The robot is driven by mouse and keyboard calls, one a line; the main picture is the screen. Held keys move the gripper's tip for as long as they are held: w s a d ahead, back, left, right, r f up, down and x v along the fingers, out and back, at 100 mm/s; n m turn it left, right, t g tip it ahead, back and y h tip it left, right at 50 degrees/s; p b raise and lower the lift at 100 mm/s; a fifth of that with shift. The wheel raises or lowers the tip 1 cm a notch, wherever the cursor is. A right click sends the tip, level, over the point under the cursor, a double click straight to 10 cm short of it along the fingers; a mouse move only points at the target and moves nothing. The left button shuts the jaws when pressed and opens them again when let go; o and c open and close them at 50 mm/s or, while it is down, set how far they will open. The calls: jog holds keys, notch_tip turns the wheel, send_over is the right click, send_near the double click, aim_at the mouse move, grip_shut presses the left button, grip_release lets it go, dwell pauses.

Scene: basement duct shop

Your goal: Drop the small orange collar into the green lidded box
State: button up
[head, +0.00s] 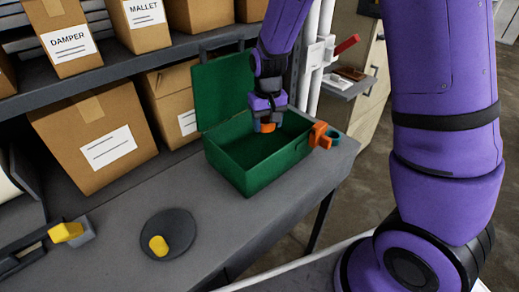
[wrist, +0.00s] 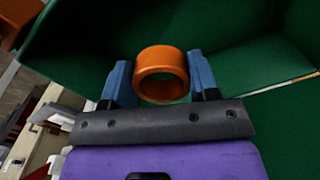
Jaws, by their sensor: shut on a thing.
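The small orange collar (wrist: 161,62) is a short ring held between the two blue fingers of my gripper (wrist: 161,80) in the wrist view. In the head view my gripper (head: 268,112) hangs over the green lidded box, with the collar (head: 267,127) at its tips. The green box (head: 247,184) stands on the grey bench with its lid (head: 222,90) tilted up and back, so it is open. The visible part of its inside looks empty. The collar appears at or just above the box's opening; its exact height is hard to tell.
An orange clamp-like thing (head: 322,135) is at the box's right side. A dark round dish (head: 168,234) with a yellow piece (head: 158,245) lies on the bench (head: 110,212) at front left. A yellow-and-grey object (head: 72,234) is farther left. Cardboard boxes (head: 95,140) stand behind, below a shelf.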

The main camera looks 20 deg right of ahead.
jog(key=o, duration=1)
notch_tip(320, 180, up, 11)
jog(key=shift+f, duration=0.1)
